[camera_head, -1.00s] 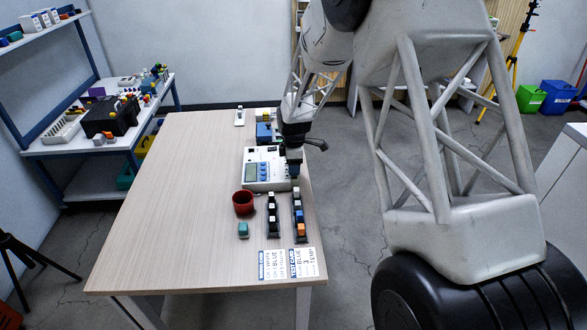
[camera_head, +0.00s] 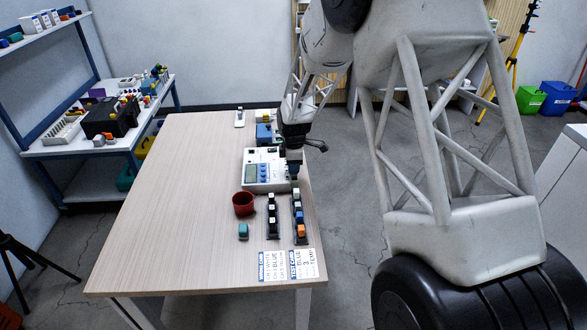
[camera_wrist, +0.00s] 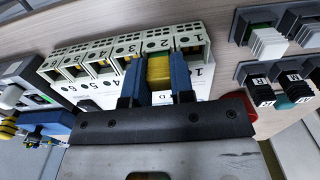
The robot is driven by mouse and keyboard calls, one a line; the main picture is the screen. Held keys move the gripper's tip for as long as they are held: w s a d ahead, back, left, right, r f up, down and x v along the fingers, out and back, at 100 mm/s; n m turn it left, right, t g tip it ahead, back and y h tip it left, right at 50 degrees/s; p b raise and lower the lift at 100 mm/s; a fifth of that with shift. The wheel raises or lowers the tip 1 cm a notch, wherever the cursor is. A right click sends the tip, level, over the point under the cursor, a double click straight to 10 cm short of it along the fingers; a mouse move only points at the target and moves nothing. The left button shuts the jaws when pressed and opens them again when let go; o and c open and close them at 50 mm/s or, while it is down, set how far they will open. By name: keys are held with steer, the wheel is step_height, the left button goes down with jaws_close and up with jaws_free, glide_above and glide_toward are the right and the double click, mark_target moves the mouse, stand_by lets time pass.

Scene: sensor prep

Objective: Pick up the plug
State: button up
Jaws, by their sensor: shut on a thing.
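My gripper (camera_wrist: 157,83) shows in the wrist view with its two blue fingers shut on a yellow plug (camera_wrist: 159,69). The plug is in front of the white device (camera_wrist: 85,60), near its numbered sockets 1 and 2. I cannot tell whether it touches a socket. In the head view my gripper (camera_head: 294,168) is at the right end of the white device (camera_head: 256,178), which has a screen and blue buttons. The held plug cannot be made out there.
Two dark racks with small coloured plugs (camera_head: 272,215) (camera_head: 299,218) stand nearer the front. A red cup (camera_head: 243,204), a teal block (camera_head: 243,231) and two printed cards (camera_head: 272,266) (camera_head: 307,264) lie around them. A blue device (camera_head: 264,133) is behind. The table's left side is clear.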

steer(key=shift+r, duration=0.1)
steer(key=shift+r, duration=1.5)
steer(key=shift+s+r, duration=0.2)
steer(key=shift+s, duration=0.1)
steer(key=s+d+r, duration=0.1)
steer(key=s+d, duration=0.1)
steer(key=s, duration=1.3)
steer(key=shift+s+r, duration=0.15)
steer(key=shift+r, duration=0.05)
steer(key=w+a+r, duration=0.1)
steer(key=w+a, duration=0.1)
steer(key=w, duration=2)
steer(key=shift+w+r, duration=0.15)
steer(key=shift+w, duration=0.1)
steer(key=shift+f, duration=0.2)
